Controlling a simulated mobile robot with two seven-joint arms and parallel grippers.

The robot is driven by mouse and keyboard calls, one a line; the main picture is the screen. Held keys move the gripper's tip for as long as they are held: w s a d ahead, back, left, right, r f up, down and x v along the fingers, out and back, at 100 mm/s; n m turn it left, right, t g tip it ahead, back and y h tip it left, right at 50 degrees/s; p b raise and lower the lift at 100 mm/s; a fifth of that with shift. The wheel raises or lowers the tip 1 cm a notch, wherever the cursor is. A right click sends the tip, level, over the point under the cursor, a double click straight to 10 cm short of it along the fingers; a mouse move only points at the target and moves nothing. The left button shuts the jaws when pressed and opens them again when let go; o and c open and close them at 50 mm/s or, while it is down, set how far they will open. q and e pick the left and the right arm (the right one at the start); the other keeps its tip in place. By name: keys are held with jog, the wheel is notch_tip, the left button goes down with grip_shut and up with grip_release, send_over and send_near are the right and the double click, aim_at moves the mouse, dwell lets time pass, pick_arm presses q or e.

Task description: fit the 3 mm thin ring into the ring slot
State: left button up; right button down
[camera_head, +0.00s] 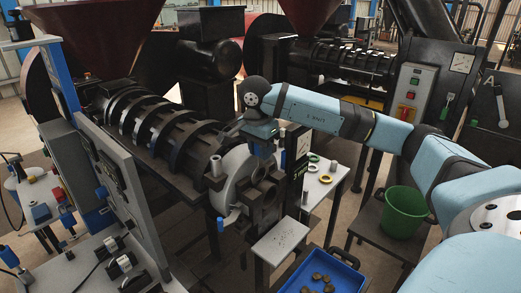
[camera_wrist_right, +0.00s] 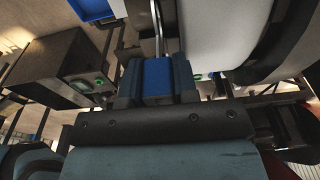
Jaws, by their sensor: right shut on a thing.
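My right gripper (camera_head: 262,143) is at the press head, above its dark front block (camera_head: 264,190) and beside the round grey plate (camera_head: 236,172). In the right wrist view the gripper (camera_wrist_right: 157,80) is shut on a blue block (camera_wrist_right: 158,76). A thin metal rod (camera_wrist_right: 157,28) shows just beyond the block; I cannot tell if they are joined. A green ring (camera_head: 314,157) and a yellow ring (camera_head: 326,179) lie on the small white table. I cannot tell which ring is the 3 mm thin one, and cannot make out the ring slot. My left gripper is not in view.
The ribbed press barrel (camera_head: 160,128) runs back left from the head. A grey control panel (camera_head: 125,180) stands at the left. A blue tray (camera_head: 345,277) with dark lumps is at the front, and a green bucket (camera_head: 403,212) stands at the right under my arm.

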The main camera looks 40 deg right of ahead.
jog(key=shift+f, duration=0.2)
jog(key=shift+f+b, duration=0.95)
jog(key=shift+f, duration=0.25)
jog(key=shift+s+f, duration=0.1)
jog(key=shift+f, duration=0.05)
jog(key=shift+a+r, duration=0.1)
jog(key=shift+r, duration=0.1)
jog(key=shift+r, duration=0.4)
dwell(1.1)
